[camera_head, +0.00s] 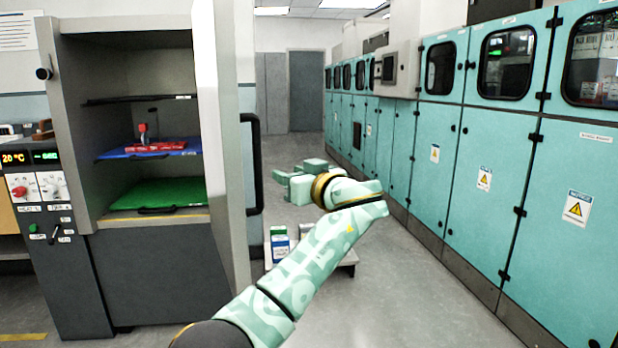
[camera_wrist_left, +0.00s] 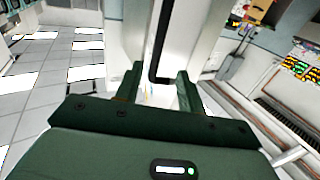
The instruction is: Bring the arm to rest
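My left arm (camera_head: 320,255) comes in from the bottom of the head view and bends back at the wrist. My left gripper (camera_head: 287,174) is left of the wrist, facing the open cabinet door (camera_head: 220,130). A gap shows between it and the door's black handle (camera_head: 253,165). In the left wrist view the two fingers (camera_wrist_left: 158,76) are spread apart and hold nothing. The handle (camera_wrist_left: 163,40) shows in line with the space between them. My right gripper is not in view.
The cabinet (camera_head: 75,110) holds a blue tray (camera_head: 115,154) with a red module (camera_head: 160,145) on the upper shelf and a green tray (camera_head: 165,193) below. Teal cabinets (camera_head: 485,165) line the right. A low cart (camera_head: 348,259) stands behind my arm. The floor at front right is clear.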

